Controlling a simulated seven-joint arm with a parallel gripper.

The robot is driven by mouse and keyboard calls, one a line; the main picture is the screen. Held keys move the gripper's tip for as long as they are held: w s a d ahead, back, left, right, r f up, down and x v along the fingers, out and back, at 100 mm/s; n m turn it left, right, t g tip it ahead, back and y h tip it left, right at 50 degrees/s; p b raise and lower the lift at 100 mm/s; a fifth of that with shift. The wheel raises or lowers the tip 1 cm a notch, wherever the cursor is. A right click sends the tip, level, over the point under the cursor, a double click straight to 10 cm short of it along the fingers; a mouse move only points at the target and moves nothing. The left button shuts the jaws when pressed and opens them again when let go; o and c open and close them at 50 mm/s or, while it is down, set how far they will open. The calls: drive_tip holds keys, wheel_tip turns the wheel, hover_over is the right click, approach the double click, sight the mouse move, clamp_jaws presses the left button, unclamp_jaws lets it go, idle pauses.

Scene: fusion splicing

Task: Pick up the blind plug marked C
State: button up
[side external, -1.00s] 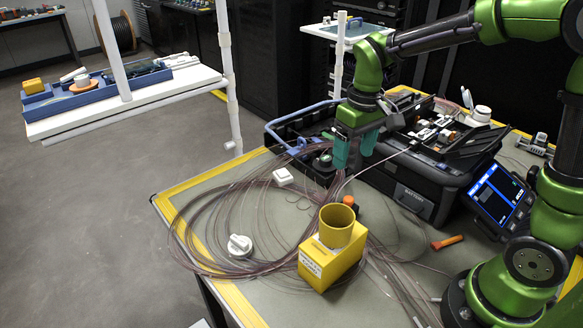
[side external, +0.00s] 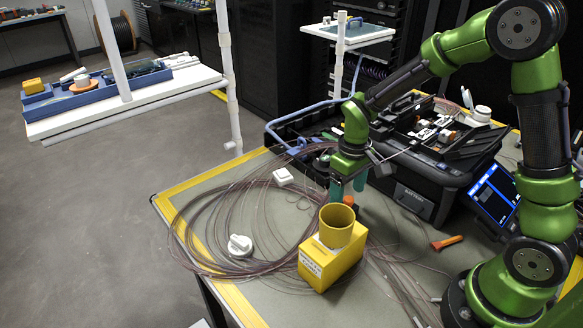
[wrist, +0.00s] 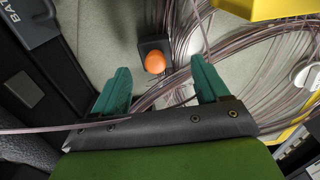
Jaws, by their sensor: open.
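No letter C is readable on any piece, so I cannot tell for certain which one is the blind plug marked C. A small piece with a rounded orange top (wrist: 155,62) on a black square base stands on the bench; in the side view its orange top (side external: 348,201) shows behind the yellow box. My gripper (side external: 349,190) points down just above and behind it. In the wrist view the teal fingers of my gripper (wrist: 161,72) are wide apart and empty, with the orange top between and beyond their tips.
A yellow box with a round cup (side external: 330,262) stands close in front. Loose fibre coils (side external: 210,220) cover the bench, with a white knob (side external: 240,245) and a white square piece (side external: 283,177) among them. The black case (side external: 405,198) stands behind right.

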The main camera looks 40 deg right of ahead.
sight(349, 198)
drive_tip(key=f, duration=0.4)
drive_tip(key=shift+s+d+f, duration=0.15)
drive_tip(key=shift+d+f, duration=0.1)
drive_tip(key=shift+f, duration=0.05)
drive_tip(key=shift+r, duration=0.1)
drive_tip(key=c, duration=1.2)
